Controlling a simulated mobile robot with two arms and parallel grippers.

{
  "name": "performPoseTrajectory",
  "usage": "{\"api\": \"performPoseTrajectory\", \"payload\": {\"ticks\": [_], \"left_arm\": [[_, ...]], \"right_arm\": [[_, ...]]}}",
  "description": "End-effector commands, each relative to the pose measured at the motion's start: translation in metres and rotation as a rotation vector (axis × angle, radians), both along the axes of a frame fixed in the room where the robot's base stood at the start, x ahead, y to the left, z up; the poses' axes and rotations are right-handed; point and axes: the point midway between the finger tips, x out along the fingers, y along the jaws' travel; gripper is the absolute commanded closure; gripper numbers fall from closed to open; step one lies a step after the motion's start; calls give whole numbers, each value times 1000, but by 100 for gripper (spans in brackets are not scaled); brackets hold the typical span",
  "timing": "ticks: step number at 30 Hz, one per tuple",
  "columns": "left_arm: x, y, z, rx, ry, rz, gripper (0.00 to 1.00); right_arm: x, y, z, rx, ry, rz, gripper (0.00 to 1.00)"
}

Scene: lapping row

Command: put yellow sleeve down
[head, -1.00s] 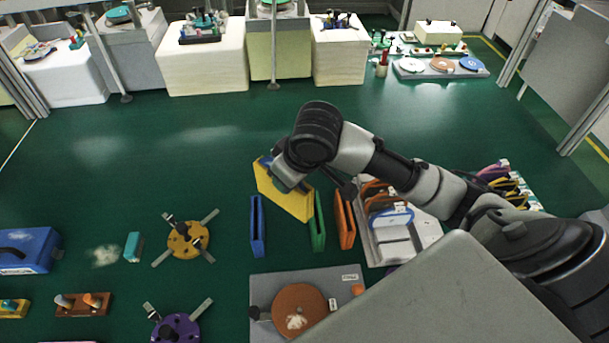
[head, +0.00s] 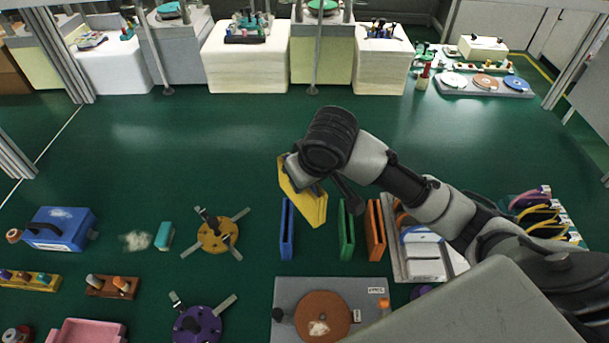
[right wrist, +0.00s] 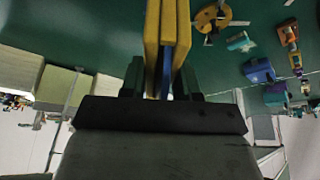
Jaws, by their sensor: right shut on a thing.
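The yellow sleeve (head: 306,203) is a thin upright pocket held in my right gripper (head: 303,172). It hangs between the blue sleeve (head: 287,232) on its left and the green sleeve (head: 346,232); whether its lower edge touches the floor I cannot tell. In the right wrist view the yellow sleeve (right wrist: 153,35) runs up from between the dark fingers of the right gripper (right wrist: 162,78), with a strip of blue showing between its two walls. An orange sleeve (head: 375,232) stands right of the green one. My left gripper is not in view.
A grey plate (head: 290,292) with a brown disc lies in front. A yellow round fixture (head: 218,235) is to the left. The green surface behind the sleeves is clear.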

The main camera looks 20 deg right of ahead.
Motion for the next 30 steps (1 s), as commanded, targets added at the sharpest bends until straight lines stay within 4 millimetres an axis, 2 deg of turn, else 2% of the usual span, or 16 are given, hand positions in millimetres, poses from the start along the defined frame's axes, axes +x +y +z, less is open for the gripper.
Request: {"api": "performPoseTrajectory", "payload": {"ticks": [11, 30], "left_arm": [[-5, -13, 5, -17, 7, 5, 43], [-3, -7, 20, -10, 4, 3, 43]], "right_arm": [[8, -8, -16, 0, 1, 331, 100], [29, -42, -52, 3, 1, 1344, 100]]}}
